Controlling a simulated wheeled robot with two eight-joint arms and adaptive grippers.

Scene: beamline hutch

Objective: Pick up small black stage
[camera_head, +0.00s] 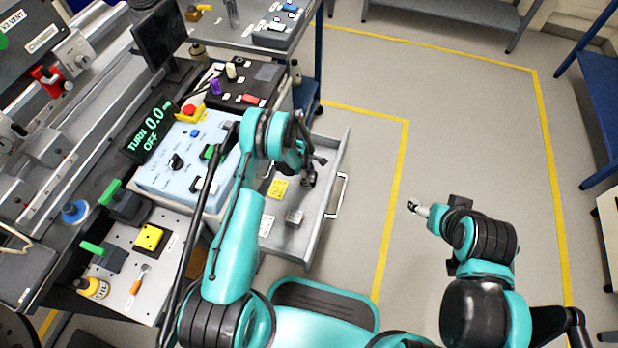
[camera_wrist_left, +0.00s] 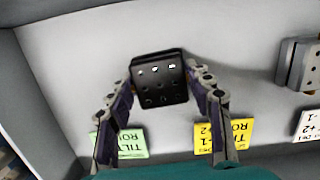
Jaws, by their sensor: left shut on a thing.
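The small black stage (camera_wrist_left: 159,88), a dark block with several holes in its face, sits between the fingertips of my left gripper (camera_wrist_left: 159,76) in the left wrist view. Both fingers press on its sides. In the head view my left gripper (camera_head: 308,172) is over the open drawer (camera_head: 335,160), and the stage is hard to make out against the dark fingers. I cannot tell whether the stage touches the drawer floor. My right gripper (camera_head: 415,207) is over the bare floor, away from the drawer; its jaws are too small to read.
A grey metal stage (camera_head: 294,217) lies in the drawer, also at the right of the left wrist view (camera_wrist_left: 300,62). Yellow (camera_head: 278,188), green (camera_wrist_left: 128,144) and white labels mark the drawer floor. A blue control panel (camera_head: 165,185) stands left. The floor on the right is clear.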

